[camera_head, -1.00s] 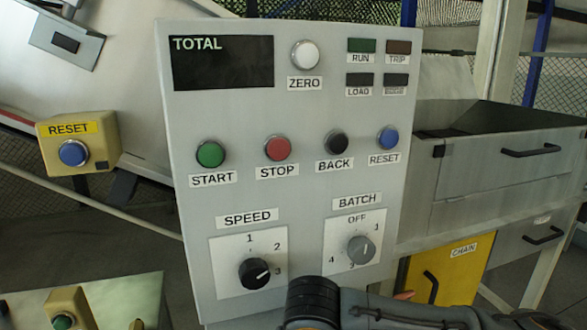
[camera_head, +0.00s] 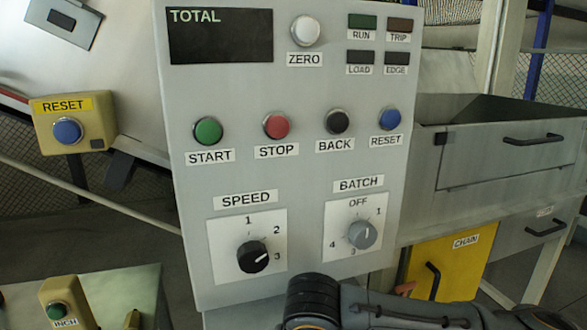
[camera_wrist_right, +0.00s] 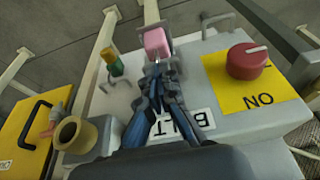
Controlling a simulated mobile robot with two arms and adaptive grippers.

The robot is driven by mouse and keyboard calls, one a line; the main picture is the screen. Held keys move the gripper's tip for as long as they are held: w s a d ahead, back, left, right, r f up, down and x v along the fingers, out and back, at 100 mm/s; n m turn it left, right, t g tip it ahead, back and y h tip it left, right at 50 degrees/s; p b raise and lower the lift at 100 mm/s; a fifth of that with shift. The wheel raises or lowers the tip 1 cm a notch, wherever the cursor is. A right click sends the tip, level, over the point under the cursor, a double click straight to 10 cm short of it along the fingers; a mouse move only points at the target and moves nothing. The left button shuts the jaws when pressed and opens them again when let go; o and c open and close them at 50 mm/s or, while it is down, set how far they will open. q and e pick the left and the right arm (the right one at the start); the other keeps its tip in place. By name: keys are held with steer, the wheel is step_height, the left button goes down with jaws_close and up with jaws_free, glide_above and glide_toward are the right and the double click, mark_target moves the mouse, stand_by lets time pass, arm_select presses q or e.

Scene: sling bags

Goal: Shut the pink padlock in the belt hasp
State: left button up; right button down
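The pink padlock (camera_wrist_right: 157,43) is in the right wrist view, at the tips of my right gripper (camera_wrist_right: 160,70). The fingers are close together and look shut on its near end. Its shackle cannot be made out clearly. A thin pale metal upright (camera_wrist_right: 151,14) shows just beyond the padlock; whether it is part of the hasp I cannot tell. A plate marked BELT (camera_wrist_right: 182,125) lies under the gripper, partly covered by the fingers. In the head view my right arm crosses the bottom edge and its gripper is out of sight. My left gripper is not in view.
A red knob (camera_wrist_right: 246,61) on a yellow plate stands right of the gripper. A green-handled fitting (camera_wrist_right: 114,64) and a brass pipe end (camera_wrist_right: 75,134) stand to the left. The control panel (camera_head: 300,180) fills the middle of the head view, with a yellow CHAIN door (camera_head: 447,265) at right.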

steer(key=shift+r, duration=0.65)
steer(key=shift+r+p, duration=0.75)
steer(key=shift+r, duration=0.95)
steer(key=shift+r+p, duration=0.35)
steer(key=shift+r, duration=0.8)
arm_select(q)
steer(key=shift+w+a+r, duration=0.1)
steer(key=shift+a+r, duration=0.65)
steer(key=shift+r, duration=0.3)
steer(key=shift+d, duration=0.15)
